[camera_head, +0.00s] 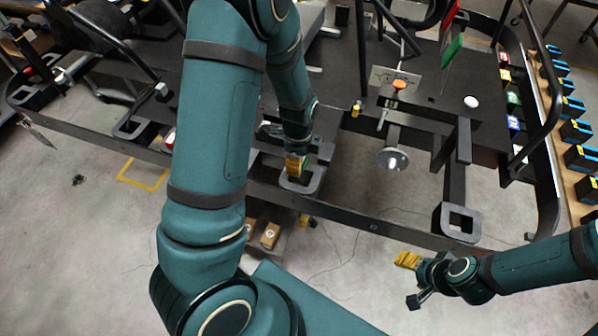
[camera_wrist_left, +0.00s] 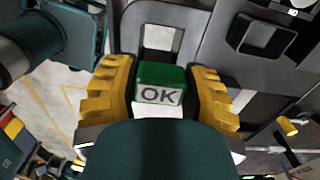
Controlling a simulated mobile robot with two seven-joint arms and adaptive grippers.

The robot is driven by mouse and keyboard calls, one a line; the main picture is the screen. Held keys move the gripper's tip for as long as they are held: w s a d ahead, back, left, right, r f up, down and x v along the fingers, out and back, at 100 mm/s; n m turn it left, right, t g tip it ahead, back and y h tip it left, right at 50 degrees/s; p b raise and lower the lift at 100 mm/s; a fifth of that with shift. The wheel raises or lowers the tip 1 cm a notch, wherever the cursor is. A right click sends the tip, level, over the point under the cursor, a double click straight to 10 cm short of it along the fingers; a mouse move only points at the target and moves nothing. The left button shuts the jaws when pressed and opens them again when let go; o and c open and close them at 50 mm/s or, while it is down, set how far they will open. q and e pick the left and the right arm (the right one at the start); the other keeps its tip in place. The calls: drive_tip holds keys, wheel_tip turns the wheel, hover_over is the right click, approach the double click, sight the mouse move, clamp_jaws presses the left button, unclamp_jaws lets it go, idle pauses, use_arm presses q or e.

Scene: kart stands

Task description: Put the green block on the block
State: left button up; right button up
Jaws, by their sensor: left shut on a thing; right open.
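The green block (camera_wrist_left: 160,78) with a white "OK" label sits between the yellow fingers of my left gripper (camera_wrist_left: 160,95) in the left wrist view. The gripper is shut on it. In the head view my left gripper (camera_head: 296,168) is over a dark grey block with a square opening (camera_head: 312,186) on the kart's near side rail. This grey block (camera_wrist_left: 195,20) also shows behind the green block in the wrist view. I cannot tell whether the two touch. My right gripper (camera_head: 407,261) is open and empty over the floor at the lower right.
The dark kart frame (camera_head: 375,228) spans the view. Another grey block with a square opening (camera_head: 459,222) is at its right corner. A silver cone (camera_head: 393,160) stands between. Several blue-black items (camera_head: 577,131) line a wooden shelf at the far right. Cardboard boxes (camera_head: 270,236) lie below the rail.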

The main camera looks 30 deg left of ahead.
use_arm(q)
drive_tip(key=shift+f+b, duration=0.3)
drive_tip(key=shift+f, duration=2.35)
drive_tip(key=shift+f, duration=0.1)
drive_tip(key=o, duration=0.9)
